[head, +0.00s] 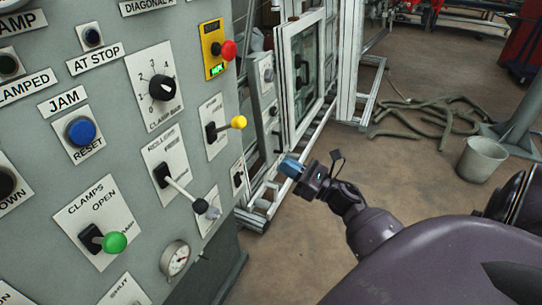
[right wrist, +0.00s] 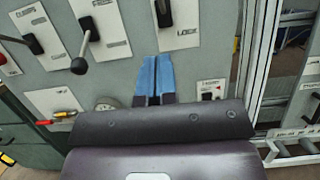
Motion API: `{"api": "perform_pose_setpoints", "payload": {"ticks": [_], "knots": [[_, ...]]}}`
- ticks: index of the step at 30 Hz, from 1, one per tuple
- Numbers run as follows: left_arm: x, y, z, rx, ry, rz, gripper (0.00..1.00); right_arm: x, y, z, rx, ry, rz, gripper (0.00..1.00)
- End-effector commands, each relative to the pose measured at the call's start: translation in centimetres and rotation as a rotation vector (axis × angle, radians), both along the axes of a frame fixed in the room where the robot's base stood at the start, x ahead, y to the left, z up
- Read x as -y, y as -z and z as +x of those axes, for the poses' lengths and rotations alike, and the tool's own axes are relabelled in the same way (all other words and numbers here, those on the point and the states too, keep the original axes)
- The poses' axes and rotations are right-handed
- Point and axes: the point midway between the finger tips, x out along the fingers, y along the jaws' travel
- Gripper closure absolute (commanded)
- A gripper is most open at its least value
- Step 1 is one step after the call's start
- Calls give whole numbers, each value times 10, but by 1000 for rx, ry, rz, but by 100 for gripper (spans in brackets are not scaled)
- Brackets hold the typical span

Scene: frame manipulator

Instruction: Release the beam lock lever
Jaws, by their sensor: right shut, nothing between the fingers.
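In the right wrist view a plate whose lettering appears to read LOCK (right wrist: 187,40) carries a black lever (right wrist: 163,13), cut off by the top edge. I cannot tell for certain which lever it is in the head view. My right gripper (head: 291,167) has blue fingertips and stands apart from the panel, right of its levers, in the head view. In the right wrist view its fingertips (right wrist: 156,62) are together and empty, appearing just below the lever. My left gripper is not in view.
The grey panel (head: 110,165) also carries a yellow-knobbed lever (head: 239,122), a rollers lever (head: 178,187), a green clamps knob (head: 114,242) and a gauge (head: 175,258). A framed window (head: 304,65) stands behind. A bucket (head: 482,159) and hoses lie on open floor.

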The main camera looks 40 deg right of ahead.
Motion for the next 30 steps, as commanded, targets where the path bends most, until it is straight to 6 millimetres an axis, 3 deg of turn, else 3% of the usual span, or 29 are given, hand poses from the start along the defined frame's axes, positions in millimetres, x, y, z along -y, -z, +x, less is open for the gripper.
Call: {"api": "perform_pose_setpoints", "payload": {"ticks": [9,30], "knots": [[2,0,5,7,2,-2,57,11,8,-25,0,1,1,100],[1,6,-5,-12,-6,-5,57,11,8,-26,-7,-6,17,100]]}}
